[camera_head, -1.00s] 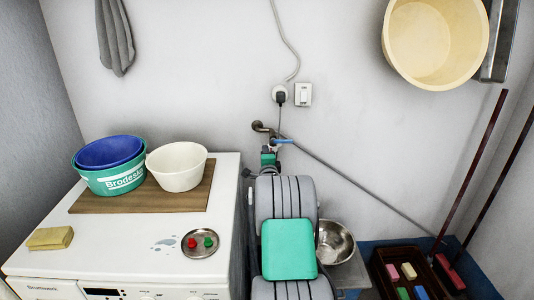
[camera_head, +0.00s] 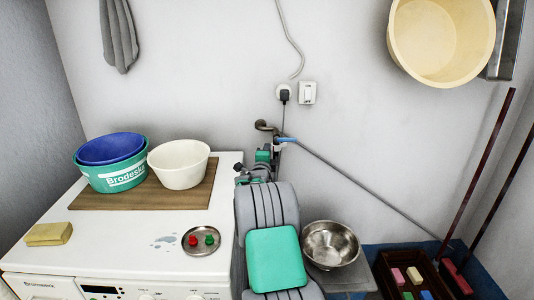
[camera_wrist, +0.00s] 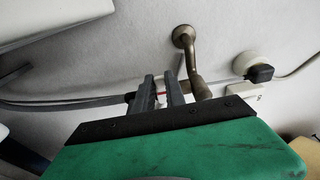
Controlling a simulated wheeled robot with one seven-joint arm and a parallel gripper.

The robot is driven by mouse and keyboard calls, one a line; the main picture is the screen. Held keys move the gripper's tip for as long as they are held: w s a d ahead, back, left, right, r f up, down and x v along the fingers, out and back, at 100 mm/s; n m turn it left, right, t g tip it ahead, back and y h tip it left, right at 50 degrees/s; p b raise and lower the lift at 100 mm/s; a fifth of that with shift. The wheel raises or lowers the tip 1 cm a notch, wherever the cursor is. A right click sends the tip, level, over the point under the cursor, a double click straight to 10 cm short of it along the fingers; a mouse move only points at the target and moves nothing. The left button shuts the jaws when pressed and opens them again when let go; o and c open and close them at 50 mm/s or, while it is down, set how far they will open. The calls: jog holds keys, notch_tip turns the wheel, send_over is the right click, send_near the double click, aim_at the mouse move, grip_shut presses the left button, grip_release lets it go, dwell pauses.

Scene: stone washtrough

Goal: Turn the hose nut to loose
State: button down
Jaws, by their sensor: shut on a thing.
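The nut is mostly hidden; a small red and white part (camera_wrist: 161,97) shows between the fingers. A grey hose (camera_wrist: 60,103) runs left from there along the wall. In the head view my green gripper body covers the area just below the tap.
A white washing machine (camera_head: 120,253) stands left, carrying a wooden board, basins, a sponge and a small dish. A steel bowl (camera_head: 330,244) and a dark crate (camera_head: 383,270) are at right. A plug and socket (camera_wrist: 248,65) are close to the tap.

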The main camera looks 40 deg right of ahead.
jog(key=shift+r, duration=0.1)
jog(key=c, duration=1.4)
grip_release()
jog(key=v, duration=0.7)
jog(key=shift+s+a+b, duration=0.2)
jog(key=shift+a+b, duration=0.1)
